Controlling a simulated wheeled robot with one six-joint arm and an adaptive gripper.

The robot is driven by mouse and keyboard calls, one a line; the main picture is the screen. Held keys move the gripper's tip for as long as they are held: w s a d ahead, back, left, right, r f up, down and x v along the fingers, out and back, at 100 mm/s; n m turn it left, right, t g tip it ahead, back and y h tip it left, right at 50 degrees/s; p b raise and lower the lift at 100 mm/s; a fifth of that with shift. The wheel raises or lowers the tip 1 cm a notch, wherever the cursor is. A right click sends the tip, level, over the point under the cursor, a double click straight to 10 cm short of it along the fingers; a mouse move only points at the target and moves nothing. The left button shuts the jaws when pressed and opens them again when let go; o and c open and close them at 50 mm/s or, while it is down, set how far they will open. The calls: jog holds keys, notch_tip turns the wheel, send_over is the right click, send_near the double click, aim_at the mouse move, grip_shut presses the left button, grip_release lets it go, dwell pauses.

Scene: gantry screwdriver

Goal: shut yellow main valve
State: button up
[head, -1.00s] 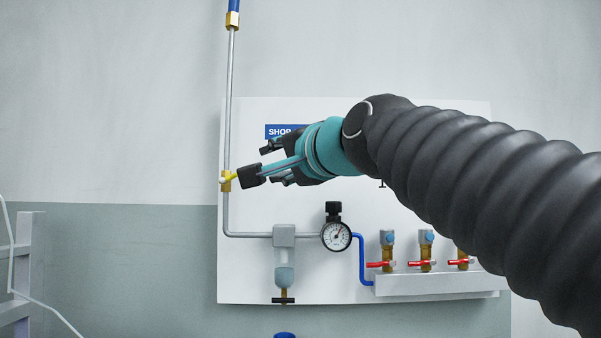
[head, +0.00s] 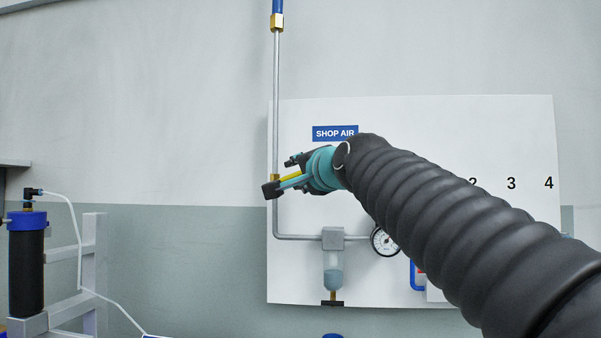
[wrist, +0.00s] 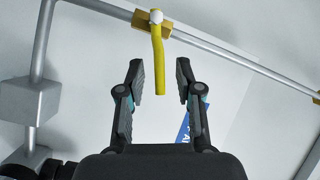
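The yellow main valve has a brass body (head: 275,177) on the thin grey vertical pipe (head: 277,100). Its yellow lever (head: 291,176) sticks out to the right, across the pipe. In the wrist view my gripper (wrist: 158,75) is open. The lever's free end lies between the two fingers, with gaps visible on both sides and nearer the left finger.
A white panel with a blue SHOP AIR sign (head: 335,133) is behind my arm. A filter (head: 333,262) and pressure gauge (head: 385,241) are below right of the valve. A black cylinder with a blue cap (head: 27,250) stands at left. The wall left of the pipe is bare.

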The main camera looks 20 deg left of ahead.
grip_shut()
